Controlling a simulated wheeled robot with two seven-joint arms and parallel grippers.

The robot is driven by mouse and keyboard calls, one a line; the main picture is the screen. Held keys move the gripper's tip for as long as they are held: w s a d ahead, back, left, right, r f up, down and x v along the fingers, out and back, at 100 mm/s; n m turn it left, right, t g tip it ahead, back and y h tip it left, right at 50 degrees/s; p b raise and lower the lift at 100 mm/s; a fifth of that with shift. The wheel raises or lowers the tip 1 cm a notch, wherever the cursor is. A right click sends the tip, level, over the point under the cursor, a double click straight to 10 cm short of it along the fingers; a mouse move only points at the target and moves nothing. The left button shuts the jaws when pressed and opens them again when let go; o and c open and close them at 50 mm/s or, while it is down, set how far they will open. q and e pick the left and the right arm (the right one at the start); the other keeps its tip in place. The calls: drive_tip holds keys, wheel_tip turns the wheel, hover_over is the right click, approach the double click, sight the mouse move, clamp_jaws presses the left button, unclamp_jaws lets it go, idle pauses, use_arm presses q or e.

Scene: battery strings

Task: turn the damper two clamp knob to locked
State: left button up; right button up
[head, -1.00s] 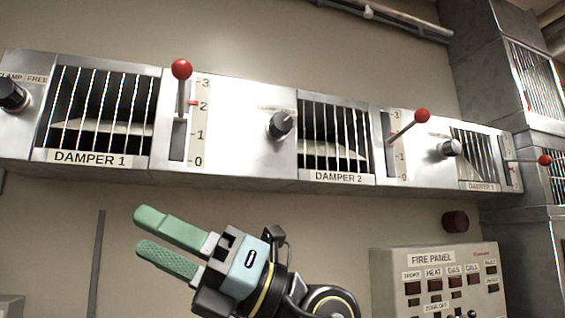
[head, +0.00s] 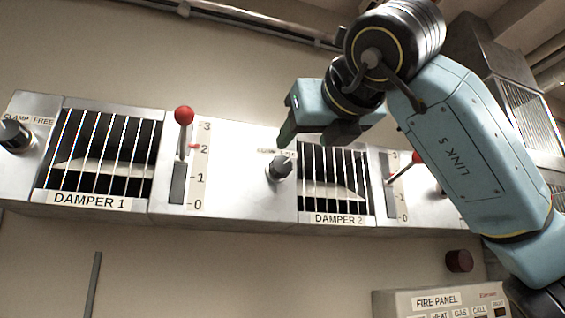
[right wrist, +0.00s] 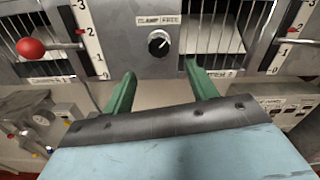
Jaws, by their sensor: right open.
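The damper two clamp knob (head: 280,168) is a dark round knob on the metal panel, left of the DAMPER 2 grille (head: 335,180). In the right wrist view the knob (right wrist: 159,43) sits below a CLAMP FREE label (right wrist: 159,20), and its white mark points up and right, toward FREE. My right gripper (head: 312,137) is open and empty, close above and right of the knob in the head view. In the right wrist view its green fingers (right wrist: 159,72) are spread either side of the knob's line, apart from it. My left gripper is not in view.
A red-balled lever (head: 184,116) stands left of the knob. Another lever (head: 417,157), right of the DAMPER 2 grille, is partly hidden by my right arm. Damper 1's knob (head: 15,135) is at far left. The fire panel (head: 435,302) is below right.

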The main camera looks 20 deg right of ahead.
sight(283, 164)
drive_tip(key=w+p, duration=0.1)
drive_tip(key=w, duration=0.3)
drive_tip(key=w+p, duration=0.1)
drive_tip(key=w, duration=0.3)
drive_tip(key=w+p, duration=0.2)
drive_tip(key=w, duration=0.2)
drive_tip(key=shift+w+a, duration=0.1)
drive_tip(key=shift+a, duration=0.15)
drive_tip(key=c, duration=1)
drive_tip(key=shift+o, duration=0.2)
